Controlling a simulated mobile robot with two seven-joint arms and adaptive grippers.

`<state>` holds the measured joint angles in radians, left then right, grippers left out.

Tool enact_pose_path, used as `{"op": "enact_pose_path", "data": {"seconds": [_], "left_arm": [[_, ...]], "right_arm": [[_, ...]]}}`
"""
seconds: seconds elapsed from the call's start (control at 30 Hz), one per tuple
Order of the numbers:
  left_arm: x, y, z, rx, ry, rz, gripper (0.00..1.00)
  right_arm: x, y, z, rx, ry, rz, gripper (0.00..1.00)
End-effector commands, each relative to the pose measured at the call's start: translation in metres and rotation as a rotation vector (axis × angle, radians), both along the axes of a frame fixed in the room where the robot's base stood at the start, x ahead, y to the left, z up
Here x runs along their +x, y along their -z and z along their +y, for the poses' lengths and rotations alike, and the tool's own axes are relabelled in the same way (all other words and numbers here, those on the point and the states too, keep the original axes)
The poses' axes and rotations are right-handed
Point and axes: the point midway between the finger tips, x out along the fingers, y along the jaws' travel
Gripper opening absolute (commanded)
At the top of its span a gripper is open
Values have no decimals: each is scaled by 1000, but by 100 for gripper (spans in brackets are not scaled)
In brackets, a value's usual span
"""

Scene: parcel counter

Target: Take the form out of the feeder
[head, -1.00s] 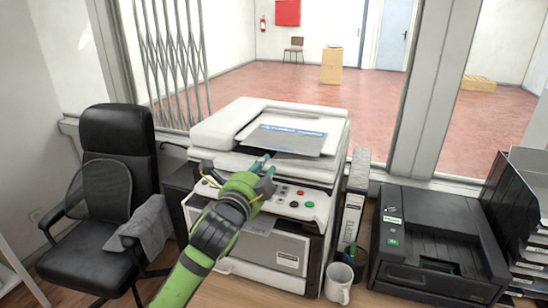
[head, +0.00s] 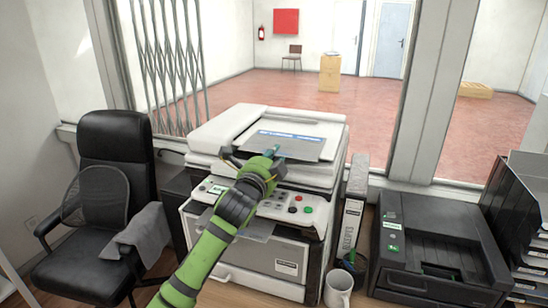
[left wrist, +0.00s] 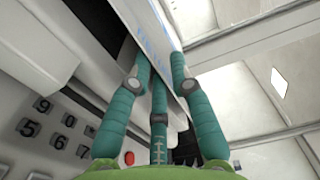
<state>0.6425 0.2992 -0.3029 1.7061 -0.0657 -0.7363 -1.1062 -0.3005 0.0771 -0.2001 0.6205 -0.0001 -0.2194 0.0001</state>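The form (head: 293,147) is a grey sheet with a blue band, lying in the feeder on top of the white copier (head: 222,130). My left gripper (head: 272,154), with teal fingers on a green arm, is at the form's front edge in the head view. In the left wrist view the form (left wrist: 158,38) is a pale sheet with blue print running between the fingertips (left wrist: 160,62). The fingers look parted, one on each side of the sheet; contact is hard to make out. The hand hides part of the feeder's front. My right gripper is out of view.
A binder (head: 352,212) and a white mug (head: 338,287) stand right of the copier. A black printer (head: 432,240) and stacked trays (head: 518,220) are farther right. A black chair (head: 115,160) stands at left. A window frame (head: 408,100) rises behind.

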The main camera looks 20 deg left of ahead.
Motion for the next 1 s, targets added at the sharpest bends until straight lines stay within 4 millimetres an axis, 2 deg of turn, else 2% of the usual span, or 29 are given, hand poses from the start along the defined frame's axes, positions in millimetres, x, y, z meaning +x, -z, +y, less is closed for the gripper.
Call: {"op": "enact_pose_path", "data": {"seconds": [0.17,0.2,0.23,0.53,0.8,1.0], "left_arm": [[0,0,0,0,0,0,22],[0,0,0,0,0,0,6],[0,0,0,0,0,0,0],[-2,-1,0,0,0,0,0],[-29,-6,1,1,0,1,0],[-39,-5,1,0,0,0,0]], "right_arm": [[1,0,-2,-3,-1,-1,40],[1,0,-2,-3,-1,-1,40],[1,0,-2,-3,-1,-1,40],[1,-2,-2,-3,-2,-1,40],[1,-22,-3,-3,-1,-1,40],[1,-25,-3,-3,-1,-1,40]]}}
